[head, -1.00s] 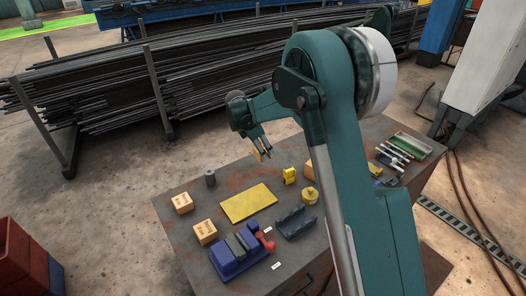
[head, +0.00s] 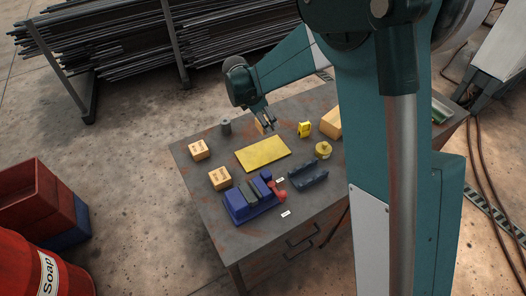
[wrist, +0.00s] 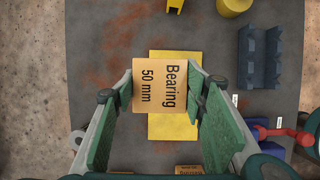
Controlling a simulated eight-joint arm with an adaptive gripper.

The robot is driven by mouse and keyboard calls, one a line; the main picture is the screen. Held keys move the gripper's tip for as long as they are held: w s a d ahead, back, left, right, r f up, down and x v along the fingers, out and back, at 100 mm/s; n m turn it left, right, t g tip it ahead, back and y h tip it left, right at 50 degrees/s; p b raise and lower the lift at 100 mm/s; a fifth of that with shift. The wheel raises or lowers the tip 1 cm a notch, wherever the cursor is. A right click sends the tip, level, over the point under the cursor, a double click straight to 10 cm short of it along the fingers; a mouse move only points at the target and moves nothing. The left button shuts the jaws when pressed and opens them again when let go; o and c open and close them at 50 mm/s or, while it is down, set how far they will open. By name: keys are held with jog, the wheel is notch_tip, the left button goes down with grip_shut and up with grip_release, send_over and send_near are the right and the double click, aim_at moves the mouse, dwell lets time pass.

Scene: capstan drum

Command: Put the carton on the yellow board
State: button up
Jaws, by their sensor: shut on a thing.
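My gripper (wrist: 163,90) is shut on a tan carton (wrist: 160,87) printed "Bearing 50 mm", one finger on each side of it. In the head view the gripper (head: 268,124) hangs over the far side of the yellow board, and the carton (head: 260,127) is partly hidden behind the fingers. The flat yellow board (head: 263,154) lies bare on the table. In the wrist view the carton covers the middle of the board (wrist: 172,127), which shows above and below it. The carton appears held above the board; the height of the gap is unclear.
Two similar cartons (head: 199,149) (head: 220,178) stand left of the board. A grey cylinder (head: 226,127), a yellow block (head: 305,129), a yellow round container (head: 323,150), a dark blue holder (head: 308,175) and a blue block with a red part (head: 250,203) surround it on the table (head: 203,193).

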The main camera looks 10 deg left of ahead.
send_over(266, 151)
jog(key=s+a, duration=0.1)
jog(key=shift+a+r, duration=0.1)
dwell(0.3)
jog(key=shift+f, duration=3.15)
jog(key=shift+f, duration=0.15)
jog(key=shift+f+b, duration=0.3)
jog(key=shift+f, duration=1.45)
jog(key=shift+f, duration=0.1)
jog(key=o, duration=1)
jog(key=shift+o, duration=0.2)
